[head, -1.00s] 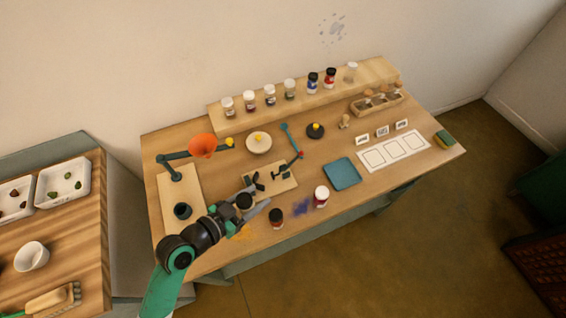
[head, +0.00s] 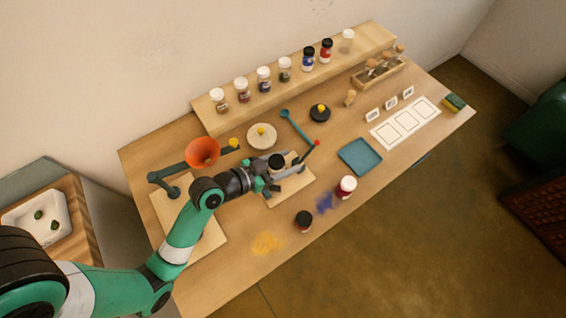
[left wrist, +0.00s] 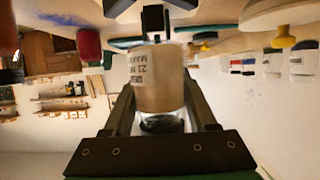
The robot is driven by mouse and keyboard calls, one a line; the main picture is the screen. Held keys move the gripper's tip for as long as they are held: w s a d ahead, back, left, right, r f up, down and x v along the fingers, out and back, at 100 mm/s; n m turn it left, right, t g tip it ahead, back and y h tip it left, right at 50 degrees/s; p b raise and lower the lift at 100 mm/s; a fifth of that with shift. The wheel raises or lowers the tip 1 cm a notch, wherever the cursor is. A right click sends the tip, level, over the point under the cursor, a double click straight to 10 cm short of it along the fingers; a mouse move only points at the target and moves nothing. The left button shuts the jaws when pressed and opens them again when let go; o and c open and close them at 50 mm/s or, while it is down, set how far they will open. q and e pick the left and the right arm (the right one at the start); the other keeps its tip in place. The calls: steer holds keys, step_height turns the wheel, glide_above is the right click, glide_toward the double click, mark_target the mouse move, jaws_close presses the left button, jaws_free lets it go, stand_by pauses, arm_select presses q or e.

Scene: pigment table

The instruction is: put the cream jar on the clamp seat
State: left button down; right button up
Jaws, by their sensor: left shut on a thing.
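My left gripper (head: 284,170) is shut on the cream jar, whose black lid (head: 276,161) shows between the fingers in the head view. In the left wrist view the jar (left wrist: 158,78) is a cream-coloured cylinder with printed text, held between both fingers. The clamp stands on a pale wooden board (head: 291,191), mostly hidden under the gripper and jar in the head view. A dark clamp part (left wrist: 155,20) shows just beyond the jar in the left wrist view. I cannot tell whether the jar touches the seat. My right gripper is not in view.
A dark jar (head: 303,221) and a white-lidded red jar (head: 347,187) stand near the front edge. A blue tray (head: 360,157) lies to the right. An orange funnel (head: 202,152) is on a stand to the left. A shelf (head: 222,122) of jars runs along the back.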

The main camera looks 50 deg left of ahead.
arm_select(q)
steer(key=shift+f, duration=0.75)
steer(key=shift+f+b, duration=0.85)
steer(key=shift+f, duration=1)
steer(key=shift+f, duration=0.2)
steer(key=shift+c, duration=1)
jaws_free()
steer(key=shift+r, duration=0.1)
